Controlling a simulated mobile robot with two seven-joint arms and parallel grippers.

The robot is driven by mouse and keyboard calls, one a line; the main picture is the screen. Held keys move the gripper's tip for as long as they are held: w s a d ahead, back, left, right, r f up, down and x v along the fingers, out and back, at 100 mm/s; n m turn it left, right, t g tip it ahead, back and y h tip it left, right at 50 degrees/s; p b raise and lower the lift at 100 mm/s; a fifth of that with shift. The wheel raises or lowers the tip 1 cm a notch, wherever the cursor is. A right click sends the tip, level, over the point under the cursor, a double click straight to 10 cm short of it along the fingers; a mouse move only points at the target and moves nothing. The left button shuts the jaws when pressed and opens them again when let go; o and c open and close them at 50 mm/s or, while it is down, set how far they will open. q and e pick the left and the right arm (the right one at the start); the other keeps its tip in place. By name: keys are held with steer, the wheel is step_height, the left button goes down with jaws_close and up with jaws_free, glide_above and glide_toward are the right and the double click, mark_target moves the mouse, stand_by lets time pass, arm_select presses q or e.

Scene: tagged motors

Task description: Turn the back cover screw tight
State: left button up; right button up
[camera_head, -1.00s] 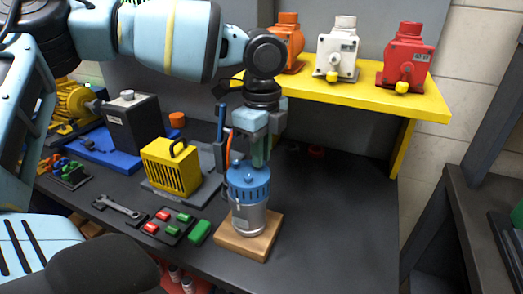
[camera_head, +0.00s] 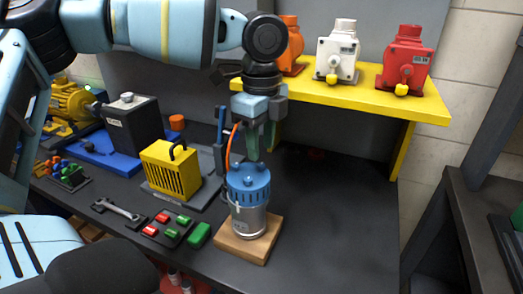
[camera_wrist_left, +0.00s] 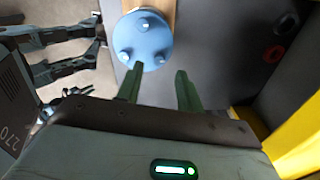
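A grey cylindrical motor (camera_head: 248,218) with a blue back cover (camera_head: 248,182) stands upright on a wooden block. In the left wrist view the round blue cover (camera_wrist_left: 150,38) faces the camera, with several pale screw heads on it, one near the lower left edge (camera_wrist_left: 124,57). My left gripper (camera_head: 260,152) points down just above the cover. In the left wrist view its two green fingers (camera_wrist_left: 156,78) are apart with nothing between them, beside the cover's edge. I cannot tell how tight any screw is.
The wooden block (camera_head: 233,250) sits near the bench's front edge. Left of it are a green block (camera_head: 199,235), a wrench (camera_head: 117,208) and a yellow box (camera_head: 170,168). A yellow shelf (camera_head: 350,93) with orange, white and red motors is behind.

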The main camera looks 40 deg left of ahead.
mark_target(261, 165)
arm_select(q)
step_height(261, 165, up, 5)
arm_select(e)
steer(key=shift+s+f, duration=0.1)
steer(key=shift+s, duration=0.25)
arm_select(q)
steer(key=shift+f, duration=0.1)
stand_by(0.4)
